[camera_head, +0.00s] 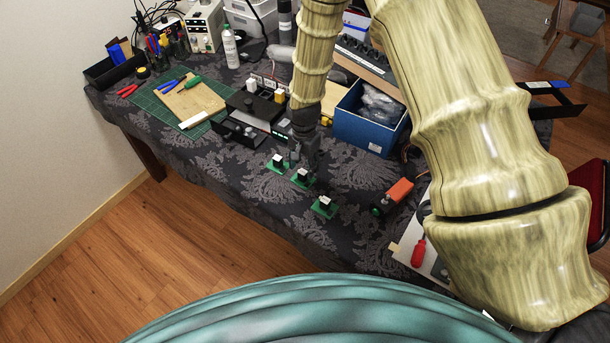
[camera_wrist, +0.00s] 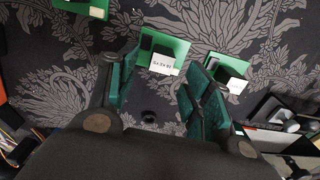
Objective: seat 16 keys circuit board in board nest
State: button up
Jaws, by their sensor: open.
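Three small green circuit boards with black blocks and white labels lie on the patterned cloth. The middle board (camera_head: 302,177) carries a label that seems to read "16 KEYS" upside down in the wrist view (camera_wrist: 163,62). Another board (camera_head: 277,163) lies at its left and a third (camera_head: 324,207) at its lower right; they also show at the right (camera_wrist: 228,72) and top left (camera_wrist: 85,8) of the wrist view. My gripper (camera_head: 310,160) is open and empty above the middle board, its fingers (camera_wrist: 160,92) apart. I cannot tell for sure which fixture is the board nest.
Black fixtures (camera_head: 238,132) stand left of the boards, by a small lit display (camera_head: 281,134). A blue bin (camera_head: 365,125) stands behind. A green cutting mat (camera_head: 160,100) lies far left.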

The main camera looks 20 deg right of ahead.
aim_at(304, 171)
jog(key=shift+a+f+p, duration=0.1)
jog(key=shift+f+p, duration=0.75)
jog(key=shift+f, duration=1.25)
jog(key=c, duration=1.1)
jog(key=shift+r, duration=0.2)
